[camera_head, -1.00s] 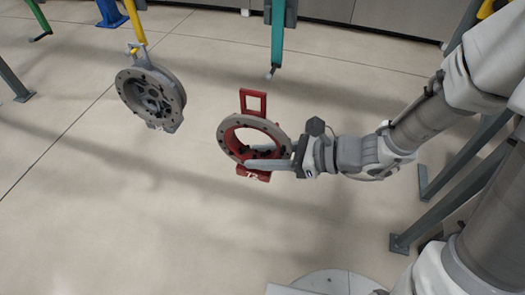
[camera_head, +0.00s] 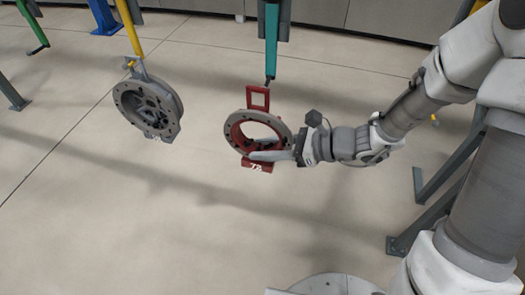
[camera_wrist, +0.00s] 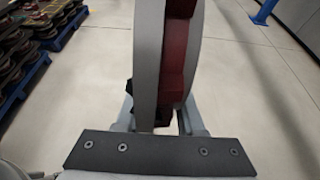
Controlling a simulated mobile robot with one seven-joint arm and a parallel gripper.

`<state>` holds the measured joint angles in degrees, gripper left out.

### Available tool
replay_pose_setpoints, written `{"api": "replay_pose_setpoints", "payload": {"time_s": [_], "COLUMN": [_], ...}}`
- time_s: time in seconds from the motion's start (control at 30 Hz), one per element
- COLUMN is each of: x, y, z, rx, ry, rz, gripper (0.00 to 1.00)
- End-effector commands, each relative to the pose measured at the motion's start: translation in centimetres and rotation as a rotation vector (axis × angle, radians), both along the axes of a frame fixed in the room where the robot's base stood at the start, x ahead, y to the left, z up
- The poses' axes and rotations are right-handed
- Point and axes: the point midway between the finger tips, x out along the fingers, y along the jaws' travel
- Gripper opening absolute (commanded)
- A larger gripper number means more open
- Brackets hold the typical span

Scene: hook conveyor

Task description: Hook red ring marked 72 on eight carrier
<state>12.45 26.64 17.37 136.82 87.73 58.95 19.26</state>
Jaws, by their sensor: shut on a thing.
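The red ring marked 72 (camera_head: 257,166) has a grey face and a square loop (camera_head: 258,98) standing on top. My gripper (camera_head: 268,156) is shut on its lower right side and holds it upright in the air. In the wrist view the ring (camera_wrist: 178,55) stands edge-on between my fingers, which it partly hides. A teal carrier (camera_head: 271,40) hangs with its hook tip (camera_head: 269,82) just above the loop in the head view. I cannot tell whether they touch or differ in depth. No carrier number is readable.
A grey ring (camera_head: 150,105) hangs on a yellow carrier (camera_head: 130,28) to the left. A green carrier (camera_head: 36,28) is at the far left. Grey frame legs (camera_head: 440,185) stand near my arm. Loaded blue pallets (camera_wrist: 40,75) show in the wrist view.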

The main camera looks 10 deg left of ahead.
Motion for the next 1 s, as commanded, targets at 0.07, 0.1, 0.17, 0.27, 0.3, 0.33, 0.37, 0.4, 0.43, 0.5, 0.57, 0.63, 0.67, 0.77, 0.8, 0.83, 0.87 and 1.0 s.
{"api": "replay_pose_setpoints", "payload": {"time_s": [0.07, 0.1, 0.17, 0.27, 0.3, 0.33, 0.37, 0.4, 0.43, 0.5, 0.57, 0.63, 0.67, 0.77, 0.8, 0.83, 0.87, 1.0], "x": [0.5, 0.7, 1.0, 1.5, 1.8, 1.9, 2.1, 2.3, 2.5, 2.9, 3.2, 3.5, 3.7, 4.2, 4.5, 4.6, 4.8, 5.4], "y": [0.0, 0.0, 0.0, -0.1, -0.1, -0.1, -0.1, -0.1, -0.1, -0.2, -0.2, -0.2, -0.2, -0.3, -0.3, -0.3, -0.3, -0.4], "z": [0.1, 0.1, 0.0, 0.0, 0.0, 0.0, 0.0, 0.0, 0.0, 0.0, 0.0, -0.1, -0.1, -0.1, -0.1, -0.1, -0.1, -0.6], "rx": [0.003, 0.003, 0.003, 0.003, 0.003, 0.003, 0.003, 0.003, 0.003, 0.003, 0.003, 0.003, 0.003, 0.003, 0.003, 0.003, 0.003, 0.003], "ry": [0.0, 0.0, 0.0, -0.001, -0.001, -0.001, -0.001, -0.001, 0.0, -0.001, 0.0, -0.001, -0.001, -0.001, -0.001, -0.001, -0.001, 0.0], "rz": [0.0, 0.0, 0.0, 0.001, 0.001, 0.001, 0.001, 0.0, 0.0, 0.0, 0.0, 0.001, 0.001, 0.001, 0.001, 0.0, 0.0, 0.001], "gripper": [0.0, 0.0, 0.0, 0.0, 0.0, 0.0, 0.0, 0.0, 0.0, 0.0, 0.0, 0.0, 0.0, 0.0, 0.0, 0.0, 0.0, 0.0]}}
